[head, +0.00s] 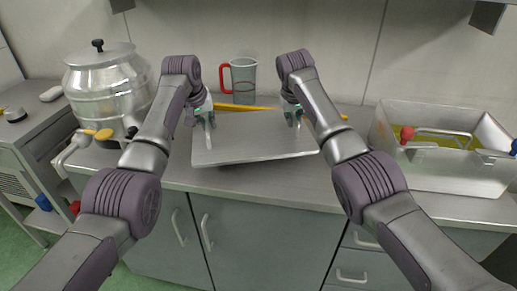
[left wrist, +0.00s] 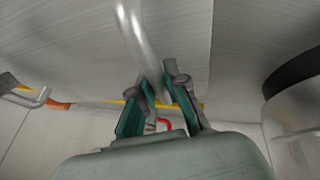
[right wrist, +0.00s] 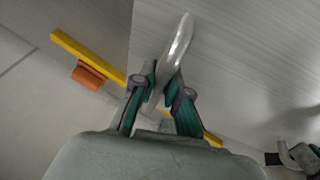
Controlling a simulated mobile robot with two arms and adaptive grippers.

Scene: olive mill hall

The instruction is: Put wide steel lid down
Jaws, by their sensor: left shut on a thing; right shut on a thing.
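The wide steel lid (head: 250,138) is a flat, brushed-metal rectangle over the middle of the counter in the head view. A shadow shows under its front edge, and it looks slightly tilted. My left gripper (head: 206,119) is shut on the handle at its left end; the bar handle (left wrist: 145,40) shows between the fingers in the left wrist view. My right gripper (head: 293,112) is shut on the handle at its right end, also seen in the right wrist view (right wrist: 178,45). Whether the lid touches the counter anywhere, I cannot tell.
A yellow bar (head: 240,107) lies behind the lid, near a measuring jug (head: 243,84) with a red handle. A steel urn (head: 108,85) stands left. An open steel basin (head: 440,178) with yellow-green contents stands right. Bare counter (head: 335,175) lies between lid and basin.

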